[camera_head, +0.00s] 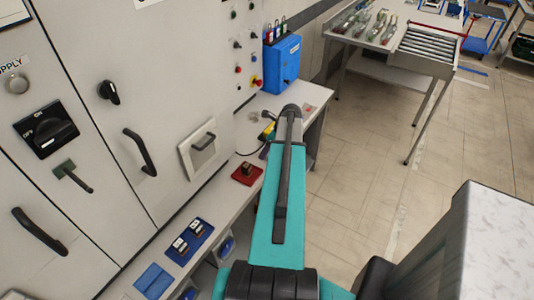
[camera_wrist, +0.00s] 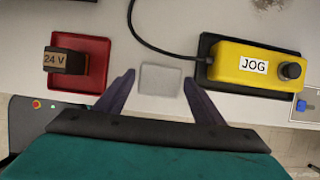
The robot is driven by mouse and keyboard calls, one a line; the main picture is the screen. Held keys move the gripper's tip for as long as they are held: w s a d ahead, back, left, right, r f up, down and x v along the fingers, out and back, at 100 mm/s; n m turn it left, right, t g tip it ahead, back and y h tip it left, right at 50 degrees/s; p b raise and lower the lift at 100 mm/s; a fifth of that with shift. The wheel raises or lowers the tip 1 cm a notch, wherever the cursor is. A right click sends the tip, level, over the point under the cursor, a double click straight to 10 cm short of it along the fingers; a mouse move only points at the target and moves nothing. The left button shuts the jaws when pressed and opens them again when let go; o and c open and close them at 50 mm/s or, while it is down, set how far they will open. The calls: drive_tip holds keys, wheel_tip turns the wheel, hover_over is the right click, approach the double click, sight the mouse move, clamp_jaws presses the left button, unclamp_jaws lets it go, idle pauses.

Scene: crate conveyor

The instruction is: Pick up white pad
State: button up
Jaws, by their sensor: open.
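The white pad (camera_wrist: 161,80) is a small pale square lying flat on the light worktop in the wrist view. My gripper (camera_wrist: 158,77) is open, with its two dark fingers apart, one at the left and one at the right of the pad. The fingers appear to straddle the pad's sides without closing on it. I cannot tell how high the fingertips are above the worktop. In the head view my arm covers this spot, and I cannot make out the pad or the fingers.
A red base with a dark 24 V block (camera_wrist: 66,63) sits left of the pad. A yellow JOG box (camera_wrist: 255,65) with a black cable sits close at the right. Blue trays (camera_head: 189,241) lie on the worktop (camera_head: 222,205) along the grey cabinet (camera_head: 130,90).

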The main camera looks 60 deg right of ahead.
idle(0.4)
drive_tip(key=c, duration=0.8)
drive_tip(key=shift+r, duration=0.15)
drive_tip(key=shift+r+b, duration=0.6)
drive_tip(key=shift+r, duration=0.55)
drive_tip(key=s+d+b, duration=0.1)
drive_tip(key=s, duration=0.4)
drive_tip(key=s+d+r+b, duration=0.1)
drive_tip(key=s+d, duration=0.1)
drive_tip(key=s, duration=0.3)
drive_tip(key=s+d+r+b, duration=0.1)
drive_tip(key=s+d+b, duration=0.1)
drive_tip(key=s, duration=0.3)
drive_tip(key=shift+s+d+r, duration=0.1)
drive_tip(key=shift+s+r, duration=0.05)
drive_tip(key=shift+r, duration=0.05)
